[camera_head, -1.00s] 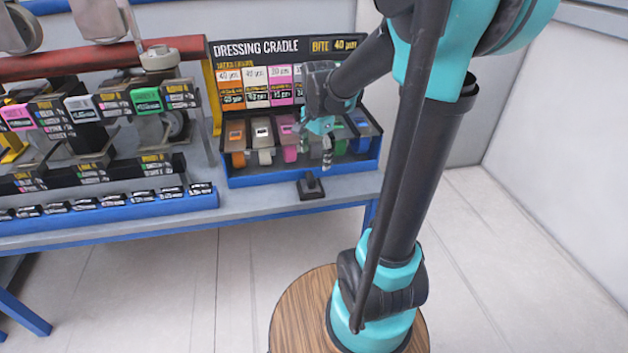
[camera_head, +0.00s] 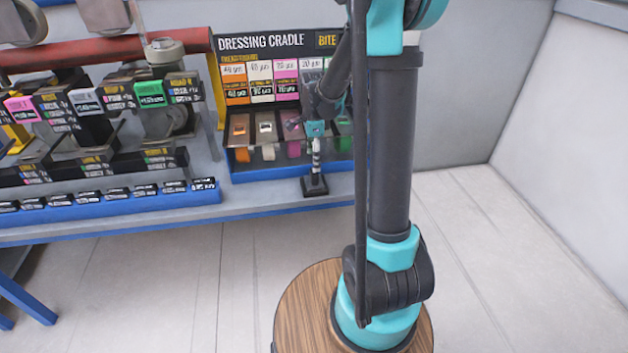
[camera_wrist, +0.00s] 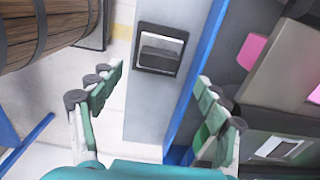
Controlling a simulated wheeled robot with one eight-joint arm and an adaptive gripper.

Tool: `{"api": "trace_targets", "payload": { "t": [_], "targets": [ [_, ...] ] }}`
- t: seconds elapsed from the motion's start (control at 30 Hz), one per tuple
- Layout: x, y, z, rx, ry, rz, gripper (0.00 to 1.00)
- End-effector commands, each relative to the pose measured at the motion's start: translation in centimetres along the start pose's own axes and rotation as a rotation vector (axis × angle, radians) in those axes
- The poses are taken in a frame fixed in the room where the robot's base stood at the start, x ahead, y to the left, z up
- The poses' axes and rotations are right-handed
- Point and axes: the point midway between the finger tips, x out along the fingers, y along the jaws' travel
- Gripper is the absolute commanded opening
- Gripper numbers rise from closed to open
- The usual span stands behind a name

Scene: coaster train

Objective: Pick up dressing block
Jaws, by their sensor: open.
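The dressing block (camera_head: 314,187) is a small black block with a raised handle, standing on the front strip of the grey bench before the dressing cradle. In the wrist view the block (camera_wrist: 160,50) shows from above, ahead of and between the fingertips. My gripper (camera_head: 316,168) points down just above or behind the block in the head view. In the wrist view my gripper (camera_wrist: 156,85) has its two fingers wide apart with nothing between them. Contact between fingers and block cannot be made out in the head view.
The dressing cradle (camera_head: 265,177) with a blue rim and coloured slots stands right behind the block. A sign (camera_head: 262,42) rises at its back. A row of labelled black pieces (camera_head: 120,195) lies to the left. A wooden barrel-like thing (camera_wrist: 40,30) shows in the wrist view.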

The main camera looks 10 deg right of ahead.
Motion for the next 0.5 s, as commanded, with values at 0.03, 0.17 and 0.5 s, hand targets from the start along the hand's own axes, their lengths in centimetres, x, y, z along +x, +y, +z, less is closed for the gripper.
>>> {"api": "trace_targets", "payload": {
  "t": [0.03, 0.17, 0.5],
  "targets": [
    [0.7, 0.0, 0.0, 0.0, 0.0, 0.0, 0.76],
    [1.8, 0.0, 0.0, 0.0, 0.0, 0.0, 0.76],
    [5.3, 0.1, -0.1, 0.0, 0.0, 0.0, 0.76]
  ]
}}
